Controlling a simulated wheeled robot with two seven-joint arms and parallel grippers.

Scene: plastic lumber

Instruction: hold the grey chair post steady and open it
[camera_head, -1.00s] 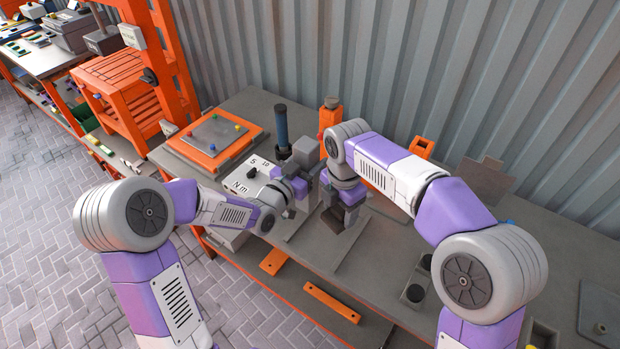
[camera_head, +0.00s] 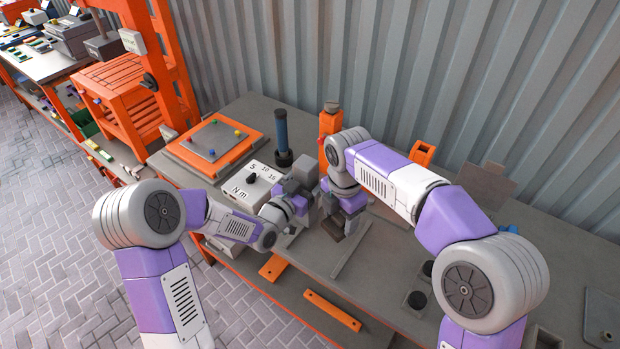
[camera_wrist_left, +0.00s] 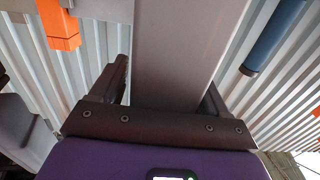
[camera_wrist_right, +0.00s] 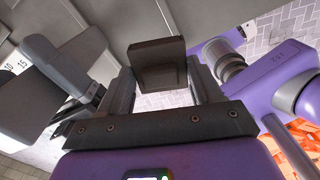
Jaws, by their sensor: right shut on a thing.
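The grey chair post (camera_wrist_left: 185,45) runs between the fingers of my left gripper (camera_wrist_left: 168,98) in the left wrist view. Those fingers stand wide apart, one on each side of it; I cannot tell whether they touch it. In the head view, grey blocks (camera_head: 303,171) that look like the post's upper part stand at the left gripper. My right gripper (camera_wrist_right: 162,88) is shut on a dark brown-grey block (camera_wrist_right: 157,65), which shows low under the hand in the head view (camera_head: 334,228). Whether this block is joined to the post is hidden.
A white torque box (camera_head: 247,187), a blue-handled tool (camera_head: 281,133) and an orange bottle-like thing (camera_head: 330,120) stand close behind. An orange-edged plate (camera_head: 213,142) lies at left. Black cups (camera_head: 416,300) sit at right.

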